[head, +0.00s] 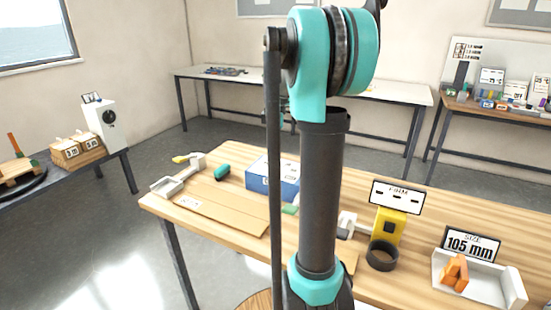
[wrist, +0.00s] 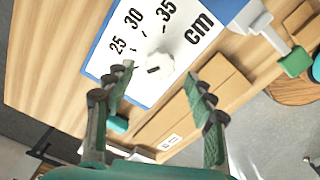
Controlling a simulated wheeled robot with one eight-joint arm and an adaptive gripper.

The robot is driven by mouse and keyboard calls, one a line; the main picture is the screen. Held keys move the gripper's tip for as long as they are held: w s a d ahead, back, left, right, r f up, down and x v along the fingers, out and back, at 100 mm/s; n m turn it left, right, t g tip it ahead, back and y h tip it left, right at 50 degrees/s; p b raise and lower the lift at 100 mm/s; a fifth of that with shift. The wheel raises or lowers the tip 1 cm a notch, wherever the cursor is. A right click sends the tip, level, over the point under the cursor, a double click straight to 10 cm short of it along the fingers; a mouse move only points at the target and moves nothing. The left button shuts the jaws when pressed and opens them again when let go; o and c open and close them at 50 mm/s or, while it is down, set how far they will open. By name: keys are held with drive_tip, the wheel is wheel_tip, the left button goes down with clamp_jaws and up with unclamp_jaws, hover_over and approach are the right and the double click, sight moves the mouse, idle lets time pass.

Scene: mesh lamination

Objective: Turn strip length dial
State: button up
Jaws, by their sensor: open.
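The strip length dial is a white knob (wrist: 158,68) with a dark mark, on a white, blue-edged panel (wrist: 125,58) printed 25, 30, 35 and cm. It shows in the upper middle of the wrist view. In the head view, a blue box with a white face (head: 262,174) stands on the wooden table, partly behind my arm; its knob cannot be made out there. My gripper (wrist: 160,72) is open, its fingertips either side of the knob in the picture. Whether they touch it or are above it, I cannot tell.
A yellow device (head: 388,228), black ring (head: 382,256) and white tray (head: 478,287) marked 105 mm stand at right. The table (head: 240,156) is bare behind the box.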

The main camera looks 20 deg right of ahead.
wheel_tip(320, 180, up, 9)
idle(0.3)
drive_tip(key=shift+f, duration=0.1)
